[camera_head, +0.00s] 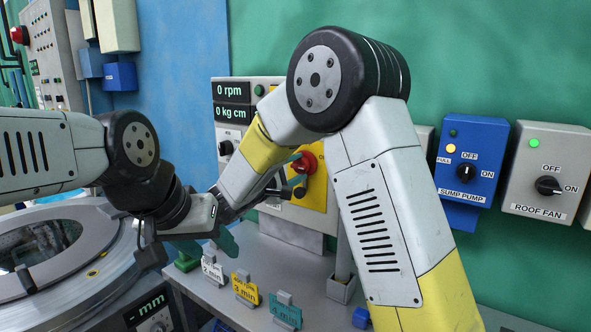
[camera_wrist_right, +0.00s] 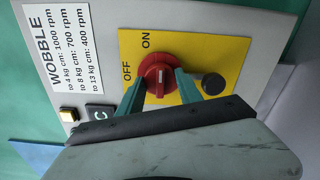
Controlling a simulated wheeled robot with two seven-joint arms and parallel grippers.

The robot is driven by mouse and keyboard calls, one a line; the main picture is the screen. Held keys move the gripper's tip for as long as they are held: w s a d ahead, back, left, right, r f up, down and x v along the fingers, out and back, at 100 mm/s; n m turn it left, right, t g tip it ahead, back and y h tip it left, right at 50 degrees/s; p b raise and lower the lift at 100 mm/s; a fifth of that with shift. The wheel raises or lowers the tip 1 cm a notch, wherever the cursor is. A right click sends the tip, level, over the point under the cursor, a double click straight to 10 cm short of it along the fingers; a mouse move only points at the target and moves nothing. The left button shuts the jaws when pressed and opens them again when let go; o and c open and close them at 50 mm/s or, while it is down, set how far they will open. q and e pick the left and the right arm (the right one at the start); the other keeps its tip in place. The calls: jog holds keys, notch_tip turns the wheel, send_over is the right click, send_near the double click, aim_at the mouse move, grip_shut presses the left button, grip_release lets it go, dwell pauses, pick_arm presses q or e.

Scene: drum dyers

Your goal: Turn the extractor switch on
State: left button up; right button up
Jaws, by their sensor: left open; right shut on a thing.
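The red rotary switch (camera_head: 305,162) sits on a yellow plate of the grey control panel, marked OFF and ON in the right wrist view (camera_wrist_right: 158,78). No extractor label is readable there. My right gripper (camera_head: 292,168) is shut on this red switch, with its teal fingers on either side of the knob in the right wrist view (camera_wrist_right: 160,88). The knob's white mark shows, but I cannot tell its exact setting. My left gripper (camera_head: 208,246) is open and empty, left of the panel above the grey worktop.
Displays on the control panel (camera_head: 232,102) read 0 rpm and 0 kg cm. A round steel drum machine (camera_head: 75,285) is at left. Time tags stand on the worktop (camera_head: 325,295). The sump pump box (camera_head: 470,165) and roof fan box (camera_head: 545,172) hang at right.

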dwell(0.4)
jog(key=o, duration=1.4)
jog(key=shift+d, duration=0.1)
jog(key=shift+c, duration=0.2)
jog(key=shift+s+a, duration=0.1)
jog(key=shift+a, duration=0.1)
